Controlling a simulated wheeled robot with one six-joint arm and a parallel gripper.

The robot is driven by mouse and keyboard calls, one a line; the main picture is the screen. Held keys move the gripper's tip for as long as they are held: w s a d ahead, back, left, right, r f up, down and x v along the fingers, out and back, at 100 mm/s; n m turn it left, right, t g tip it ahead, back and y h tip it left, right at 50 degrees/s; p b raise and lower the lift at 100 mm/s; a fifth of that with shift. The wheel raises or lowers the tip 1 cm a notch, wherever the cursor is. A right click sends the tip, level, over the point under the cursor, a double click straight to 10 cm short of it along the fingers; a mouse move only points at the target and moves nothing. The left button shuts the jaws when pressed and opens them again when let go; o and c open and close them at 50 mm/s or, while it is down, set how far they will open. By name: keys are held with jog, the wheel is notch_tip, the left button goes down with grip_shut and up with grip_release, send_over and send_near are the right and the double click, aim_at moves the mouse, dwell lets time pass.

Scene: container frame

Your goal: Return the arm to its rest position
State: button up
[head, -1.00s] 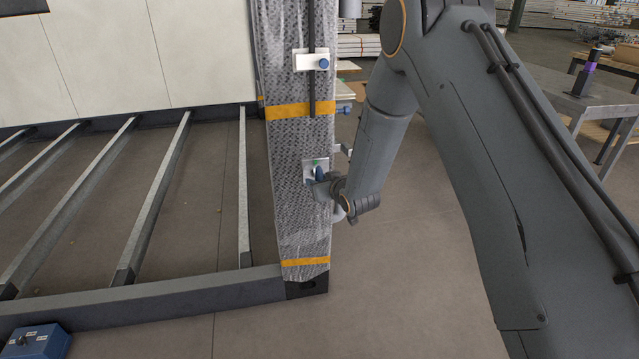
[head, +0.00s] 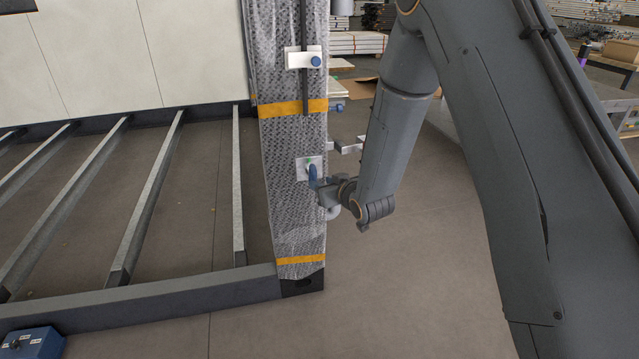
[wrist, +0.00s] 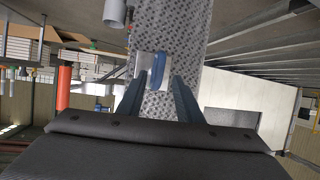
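My arm (head: 400,125) reaches down from the upper right in the head view. My gripper (head: 326,188) is at the lower part of a wrapped, patterned post (head: 292,215). It is close to a blue handle (head: 312,176) on a white plate (head: 302,170). In the wrist view, the two fingers of my gripper (wrist: 159,78) stand apart, with the blue handle (wrist: 157,70) seen beyond and between their tips. Nothing appears held. Whether a finger touches the handle is not clear.
A second white plate with a blue knob (head: 315,61) sits higher on the post. Left is a floor frame with metal bars (head: 150,200). A blue box (head: 33,343) is at the lower left. Open floor (head: 420,270) lies right of the post.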

jog(key=shift+s+d+r, duration=0.1)
jog(key=s+d+r+m+g+h+p, duration=0.25)
jog(key=s+d+r+g, duration=0.2)
jog(key=s+d, duration=0.6)
jog(key=s+d+r+m+g+h+p, duration=0.2)
jog(key=s+d+r+g+h+p, duration=0.35)
jog(key=s, duration=0.75)
jog(key=s+d+r+g+y, duration=0.1)
jog(key=s+d+r, duration=0.1)
jog(key=s, duration=0.5)
jog(key=s+d+r+m+g, duration=0.1)
jog(key=s+d+r, duration=0.1)
jog(key=s, duration=0.6)
jog(key=shift+s+d+r+y+p, duration=0.15)
jog(key=shift+r+y+p, duration=0.2)
jog(key=shift+r, duration=0.2)
